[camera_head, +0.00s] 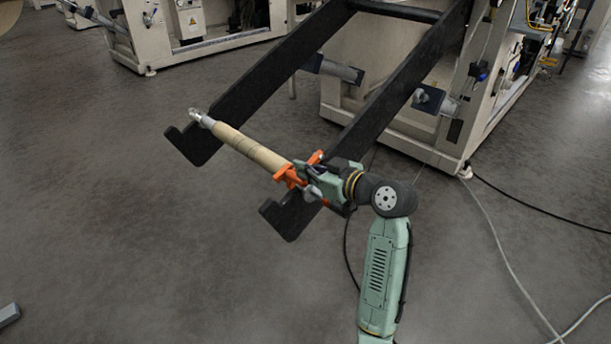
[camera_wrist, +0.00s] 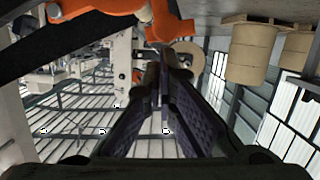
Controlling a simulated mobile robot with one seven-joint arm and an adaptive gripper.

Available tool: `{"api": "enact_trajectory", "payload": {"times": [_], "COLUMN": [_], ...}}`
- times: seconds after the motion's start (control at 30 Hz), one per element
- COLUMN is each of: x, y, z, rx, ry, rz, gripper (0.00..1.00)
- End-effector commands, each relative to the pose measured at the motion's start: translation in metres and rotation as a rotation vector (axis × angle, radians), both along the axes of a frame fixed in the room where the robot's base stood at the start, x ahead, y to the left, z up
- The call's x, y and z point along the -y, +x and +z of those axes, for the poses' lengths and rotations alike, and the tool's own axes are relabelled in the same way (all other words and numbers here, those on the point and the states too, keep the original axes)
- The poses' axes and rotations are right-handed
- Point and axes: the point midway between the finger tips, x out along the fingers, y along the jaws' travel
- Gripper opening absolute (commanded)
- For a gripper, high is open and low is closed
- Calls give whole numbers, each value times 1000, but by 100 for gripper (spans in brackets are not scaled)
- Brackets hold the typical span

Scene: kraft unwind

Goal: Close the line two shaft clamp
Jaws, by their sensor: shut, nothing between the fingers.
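A shaft (camera_head: 198,117) with a tan kraft core (camera_head: 250,149) on it lies across two black fork arms (camera_head: 345,126). The orange clamp (camera_head: 288,176) is at the shaft's right end, by the near fork arm. Orange parts of the clamp also show at the top of the wrist view (camera_wrist: 172,22). My gripper (camera_head: 308,176) is right beside the clamp and overlaps it in the head view. In the wrist view, its dark fingers (camera_wrist: 165,75) are together and empty, just below the orange part. I cannot tell whether they touch it, or how far the clamp is closed.
A cream machine frame (camera_head: 375,98) stands behind the fork arms, with another machine (camera_head: 195,30) at the back left. Cables (camera_head: 505,260) lie on the floor at right. Large tan rolls (camera_wrist: 252,55) show in the wrist view.

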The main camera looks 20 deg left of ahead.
Motion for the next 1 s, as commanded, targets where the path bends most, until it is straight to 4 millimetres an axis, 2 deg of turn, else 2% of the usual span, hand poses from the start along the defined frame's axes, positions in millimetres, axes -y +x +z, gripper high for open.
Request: {"api": "enact_trajectory", "payload": {"times": [0.03,0.3,1.0], "x": [0,-1,-2], "y": [0,-1,-2], "z": [-8,-20,-22], "rx": [26,45,43], "ry": [-9,-17,-15], "rz": [0,-2,-1], "gripper": [0,0,0]}}
